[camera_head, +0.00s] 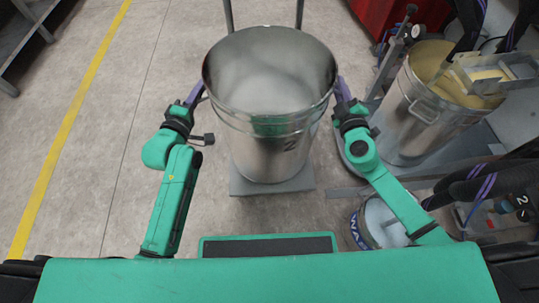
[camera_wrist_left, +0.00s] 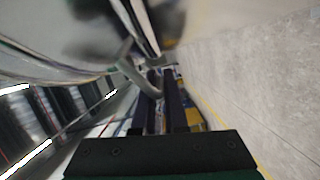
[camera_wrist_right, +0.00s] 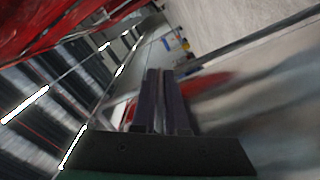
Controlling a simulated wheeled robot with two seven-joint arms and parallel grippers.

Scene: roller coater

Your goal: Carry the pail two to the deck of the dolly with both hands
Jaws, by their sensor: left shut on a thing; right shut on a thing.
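The large open steel pail (camera_head: 262,160), pail two, is upright in the middle of the head view, with a dark mark low on its near side. The grey dolly deck (camera_head: 240,187) shows under it; I cannot tell whether the pail touches the deck. My left gripper (camera_head: 197,93) is shut at the pail's left side, on a side handle (camera_wrist_left: 138,82) seen in the left wrist view. My right gripper (camera_head: 342,90) is shut at its right side; the handle there is mostly hidden. The right fingers also show in the right wrist view (camera_wrist_right: 165,95).
Another steel vessel (camera_head: 405,120) with yellowish contents stands at the right beside machinery. A small labelled bucket (camera_head: 378,222) stands at the lower right. A red cabinet (camera_head: 385,15) is at the back right. Floor left of the pail is clear up to the yellow line (camera_head: 70,115).

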